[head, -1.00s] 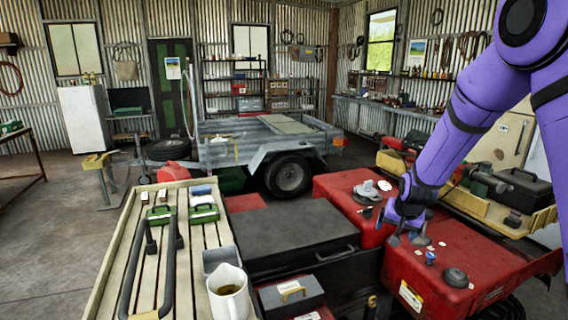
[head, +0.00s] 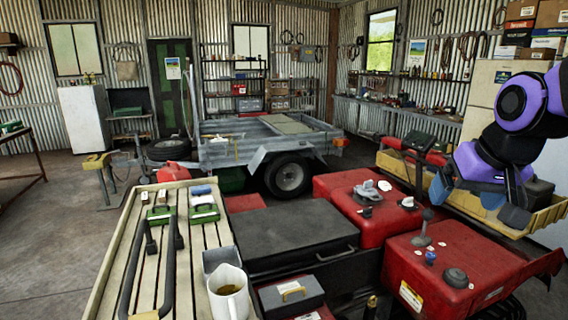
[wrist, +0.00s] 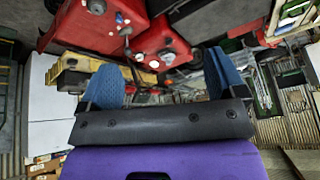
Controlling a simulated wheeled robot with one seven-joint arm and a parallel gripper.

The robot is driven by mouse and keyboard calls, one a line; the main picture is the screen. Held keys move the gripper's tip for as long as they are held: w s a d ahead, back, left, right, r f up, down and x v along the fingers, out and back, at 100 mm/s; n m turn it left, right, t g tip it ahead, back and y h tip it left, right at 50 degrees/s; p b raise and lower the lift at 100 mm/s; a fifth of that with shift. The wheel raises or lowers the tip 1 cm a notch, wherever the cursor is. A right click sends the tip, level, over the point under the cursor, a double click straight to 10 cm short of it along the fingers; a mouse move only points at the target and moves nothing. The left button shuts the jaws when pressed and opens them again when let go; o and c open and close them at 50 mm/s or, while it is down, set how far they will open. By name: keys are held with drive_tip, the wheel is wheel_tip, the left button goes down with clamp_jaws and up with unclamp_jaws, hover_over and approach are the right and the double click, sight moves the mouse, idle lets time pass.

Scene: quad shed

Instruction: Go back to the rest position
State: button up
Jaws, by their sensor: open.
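My gripper (head: 478,203) is at the right of the head view, raised beside the red quad body (head: 455,262) and in front of the yellow tray. In the wrist view my gripper (wrist: 157,85) shows two blue-padded fingers set wide apart, with nothing between them. The purple arm is folded back at the right edge. The red quad body also shows upside down in the wrist view (wrist: 110,28).
A slatted wooden rack (head: 107,262) at the left holds a white jug (head: 228,295), green-handled boxes and a dark bar. A grey toolbox (head: 290,298) sits beside it. A yellow tray (head: 545,218) is at the right. A grey trailer (head: 262,140) stands behind.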

drive_tip(key=s+r+n, duration=0.1)
drive_tip(key=s, duration=1.2)
drive_tip(key=shift+r, duration=0.4)
